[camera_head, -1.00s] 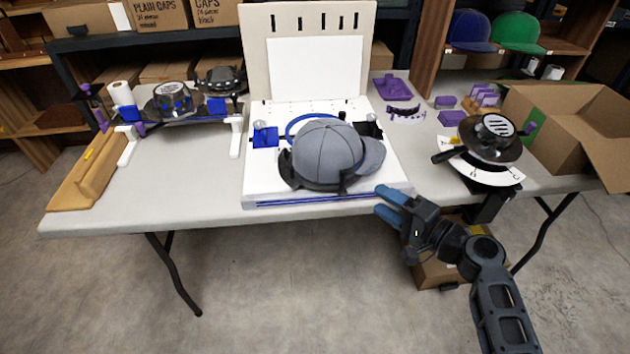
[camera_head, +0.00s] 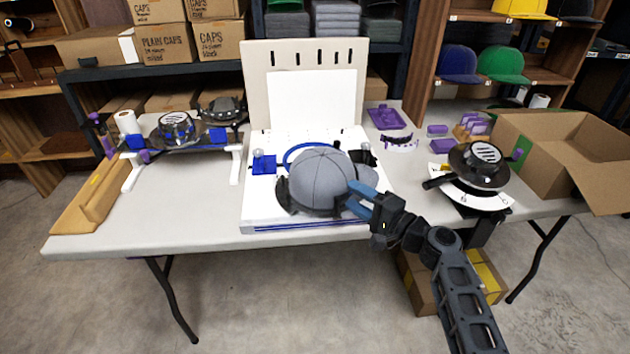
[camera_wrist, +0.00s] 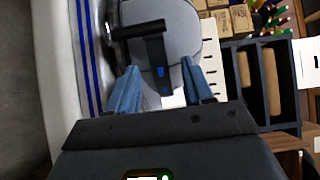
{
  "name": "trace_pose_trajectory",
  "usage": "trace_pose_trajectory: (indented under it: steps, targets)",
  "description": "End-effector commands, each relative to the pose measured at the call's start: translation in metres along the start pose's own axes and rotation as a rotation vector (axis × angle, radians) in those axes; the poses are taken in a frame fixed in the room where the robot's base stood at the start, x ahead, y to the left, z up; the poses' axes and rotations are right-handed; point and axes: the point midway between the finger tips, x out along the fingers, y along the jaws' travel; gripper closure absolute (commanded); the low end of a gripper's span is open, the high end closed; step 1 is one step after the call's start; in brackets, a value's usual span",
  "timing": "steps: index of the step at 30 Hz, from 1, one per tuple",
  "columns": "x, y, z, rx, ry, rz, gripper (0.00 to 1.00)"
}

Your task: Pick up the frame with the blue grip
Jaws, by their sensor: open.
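The grey cap (camera_head: 316,172) sits on the white board in a black frame (camera_head: 283,196), whose dark edge shows at the cap's lower left. In the wrist view the cap (camera_wrist: 185,15) is at the top, and a black bar of the frame (camera_wrist: 155,47) with a small blue patch (camera_wrist: 160,72) reaches down from it. My gripper (camera_head: 359,194) is open at the cap's right front. In the wrist view its blue fingers (camera_wrist: 158,68) stand either side of the black bar, with gaps.
A blue hoop (camera_head: 292,154) and a blue block (camera_head: 263,163) are on the white board (camera_head: 262,211). A black round fixture (camera_head: 480,163) stands right, near an open cardboard box (camera_head: 550,140). A rack with blue clamps (camera_head: 217,135) stands left. The table's front left (camera_head: 160,215) is clear.

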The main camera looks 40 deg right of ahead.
Motion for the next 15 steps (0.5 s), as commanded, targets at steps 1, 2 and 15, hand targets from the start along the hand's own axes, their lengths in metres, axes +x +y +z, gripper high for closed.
trace_pose_trajectory:
  steps: [1, 2, 15]
  targets:
    - [0.0006, -0.0001, 0.0003, 0.0, -0.001, 0.0, 0.49]
    - [0.0006, -0.0001, 0.0003, 0.0, -0.001, 0.0, 0.49]
    - [0.0002, -0.0003, 0.0003, 0.0, -0.001, -0.001, 0.81]
